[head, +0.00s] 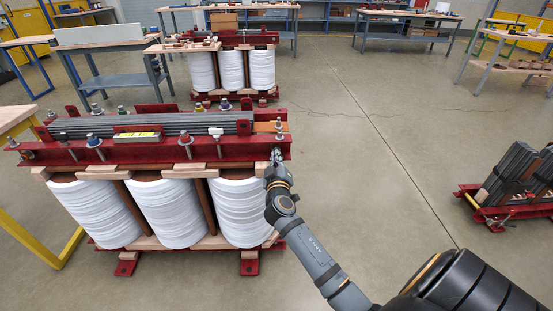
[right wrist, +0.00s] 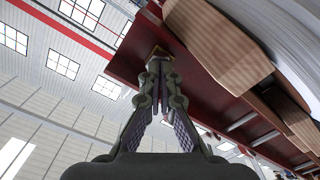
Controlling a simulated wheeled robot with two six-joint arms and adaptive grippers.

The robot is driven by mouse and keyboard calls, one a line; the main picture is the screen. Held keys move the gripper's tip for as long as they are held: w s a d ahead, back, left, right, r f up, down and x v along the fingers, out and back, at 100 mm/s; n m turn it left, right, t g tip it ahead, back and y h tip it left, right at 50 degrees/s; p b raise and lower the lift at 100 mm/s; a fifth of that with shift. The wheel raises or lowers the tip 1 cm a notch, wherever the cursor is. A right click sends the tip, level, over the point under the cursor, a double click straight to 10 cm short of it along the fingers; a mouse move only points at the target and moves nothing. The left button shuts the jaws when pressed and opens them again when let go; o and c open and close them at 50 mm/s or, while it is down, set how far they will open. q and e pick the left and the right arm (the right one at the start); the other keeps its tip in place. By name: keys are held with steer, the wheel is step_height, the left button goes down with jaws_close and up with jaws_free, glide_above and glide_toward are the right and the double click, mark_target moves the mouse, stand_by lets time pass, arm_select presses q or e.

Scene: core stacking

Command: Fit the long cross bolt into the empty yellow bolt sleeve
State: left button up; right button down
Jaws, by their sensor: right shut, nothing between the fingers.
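A transformer core with three white coils (head: 245,210) stands at left, clamped by a red beam (head: 200,152). Several upright bolts with nuts stand along the beam; one bolt (head: 279,128) is at its right end, just above my right gripper (head: 276,157). My right gripper is at that end of the beam. In the right wrist view its fingers (right wrist: 158,65) are together, tips close to the underside of the red beam (right wrist: 195,70). A small yellowish edge (right wrist: 155,50) shows at the tips; I cannot tell if it is the sleeve. I cannot pick out the long cross bolt. My left gripper is out of view.
A second coil assembly (head: 232,68) stands behind. Workbenches (head: 405,20) line the back. A red frame with dark core plates (head: 515,180) stands at right. A yellow-legged table (head: 15,120) is close at left. The floor between is clear.

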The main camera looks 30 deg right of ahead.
steer(key=shift+w+d, duration=0.35)
steer(key=shift+w, duration=0.2)
steer(key=v, duration=1)
steer(key=shift+s+a, duration=0.25)
steer(key=shift+f, duration=0.1)
stand_by(0.3)
